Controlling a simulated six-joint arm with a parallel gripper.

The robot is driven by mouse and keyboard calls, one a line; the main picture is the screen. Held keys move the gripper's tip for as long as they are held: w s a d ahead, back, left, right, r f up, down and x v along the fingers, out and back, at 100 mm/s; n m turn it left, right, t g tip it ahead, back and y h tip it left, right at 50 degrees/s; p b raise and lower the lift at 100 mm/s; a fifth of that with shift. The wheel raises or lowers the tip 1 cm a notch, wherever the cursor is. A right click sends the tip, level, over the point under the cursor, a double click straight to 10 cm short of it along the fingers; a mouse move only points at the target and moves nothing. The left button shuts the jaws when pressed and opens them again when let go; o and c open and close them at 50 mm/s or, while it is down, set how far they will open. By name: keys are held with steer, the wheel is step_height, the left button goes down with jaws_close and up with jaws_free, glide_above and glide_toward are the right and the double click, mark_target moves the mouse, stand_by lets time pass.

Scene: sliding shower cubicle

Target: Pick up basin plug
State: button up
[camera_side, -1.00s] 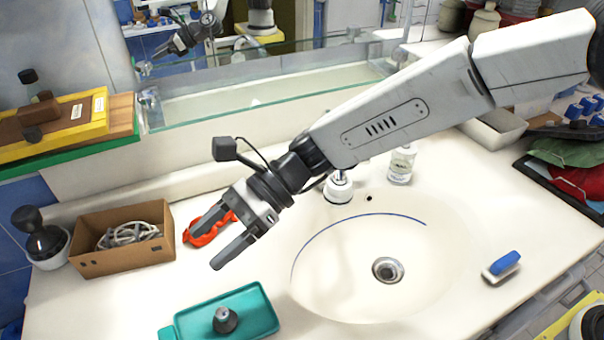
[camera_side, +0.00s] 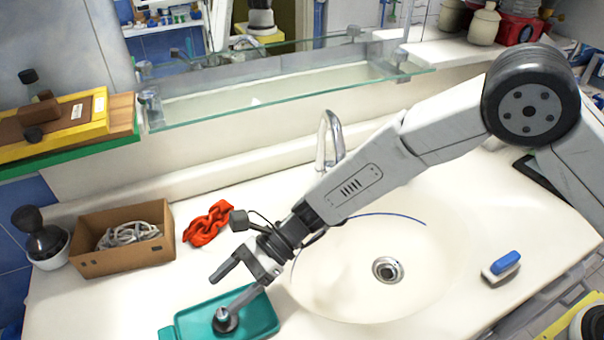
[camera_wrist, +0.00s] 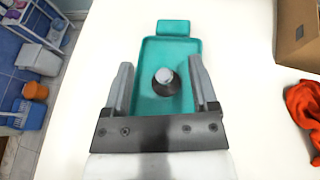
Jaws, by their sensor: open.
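The basin plug (camera_side: 226,322) is a dark round plug with a light grey knob on top. It lies on a teal tray (camera_side: 262,318) at the front of the counter. In the wrist view the plug (camera_wrist: 166,84) sits on the teal tray (camera_wrist: 173,28), between my gripper's two fingers and beyond their base. My gripper (camera_side: 219,297) is open and empty, low over the tray. One finger overlaps the plug in the side view, and I cannot tell whether it touches. The fingers (camera_wrist: 162,80) stand clear on both sides of the plug in the wrist view.
A cardboard box (camera_side: 122,262) with cord stands at the left, with a red-orange cloth (camera_side: 208,222) beside it. The sink basin (camera_side: 340,290) and tap (camera_side: 331,135) are to the right. A blue-handled brush (camera_side: 503,265) lies further right. A glass shelf (camera_side: 280,95) runs along the back.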

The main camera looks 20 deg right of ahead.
mark_target(224, 315)
steer(key=shift+f, duration=1.25)
steer(key=shift+f, duration=0.15)
steer(key=shift+f, duration=0.6)
steer(key=a+f, duration=0.1)
steer(key=f, duration=0.1)
steer(key=shift+s+a+f, duration=0.2)
steer(key=shift+a+f, duration=0.15)
steer(key=shift+s+a+f, duration=0.1)
steer(key=shift+a+f, duration=0.1)
steer(key=shift+a, duration=0.3)
jaws_close()
